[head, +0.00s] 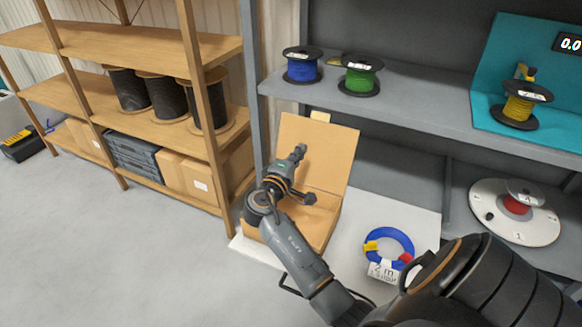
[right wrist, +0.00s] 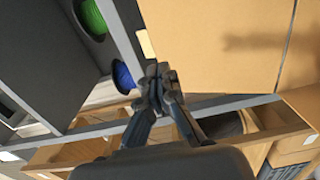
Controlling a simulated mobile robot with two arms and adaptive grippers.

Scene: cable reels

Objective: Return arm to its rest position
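My right arm reaches in from the lower right of the head view. Its right gripper (head: 303,174) is above the open cardboard box (head: 338,160), in front of the raised lid. In the right wrist view the two fingers of the right gripper (right wrist: 161,82) come together at the tips, with nothing seen between them. The box's cardboard (right wrist: 225,45) fills the upper right of that view, with a shadow on it. My left gripper is in neither view.
A blue cable coil (head: 405,240) with a label lies on the white sheet right of the box. Blue (head: 301,68), green (head: 361,78) and yellow (head: 518,107) reels stand on the grey shelf (head: 430,105). A wooden rack (head: 205,95) stands left; the floor before it is clear.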

